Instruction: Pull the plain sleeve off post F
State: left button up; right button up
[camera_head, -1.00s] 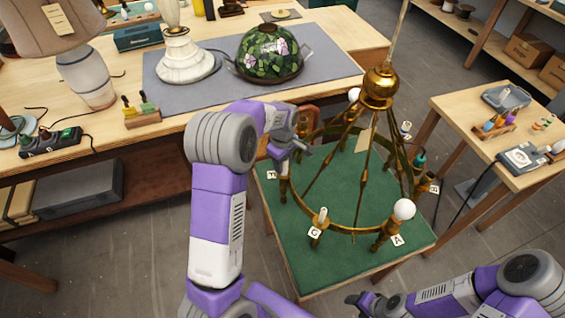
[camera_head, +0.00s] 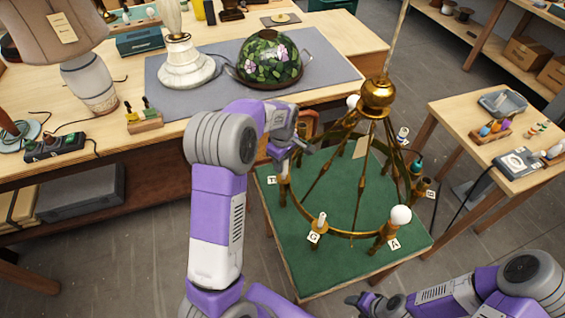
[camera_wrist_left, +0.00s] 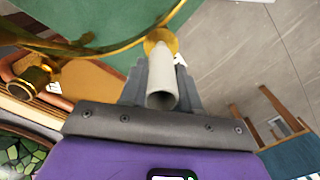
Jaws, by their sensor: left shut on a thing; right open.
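The brass chandelier (camera_head: 350,233) hangs with its ring over a green-topped table (camera_head: 300,262). My left gripper (camera_head: 297,150) is at the ring's left side, above the small white tag (camera_head: 271,180) that seems to read F. In the left wrist view the fingers (camera_wrist_left: 160,85) are shut on a plain pale sleeve (camera_wrist_left: 162,98), its open end facing the camera. The sleeve lines up with a brass cup (camera_wrist_left: 160,40); I cannot tell whether they still touch. The head view hides the sleeve behind the gripper. My right gripper (camera_head: 365,300) is open and empty near the bottom edge.
Other posts carry a white bulb (camera_head: 400,215), a pale sleeve at tag G (camera_head: 313,237) and a teal piece (camera_head: 416,166). A workbench with a floral lampshade (camera_head: 268,60) is behind, and a side table (camera_head: 480,110) stands right.

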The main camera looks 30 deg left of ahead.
pick_arm(q)
notch_tip(320, 180, up, 7)
jog(key=p, duration=0.5)
jog(key=shift+f, duration=0.1)
jog(key=shift+f, duration=0.1)
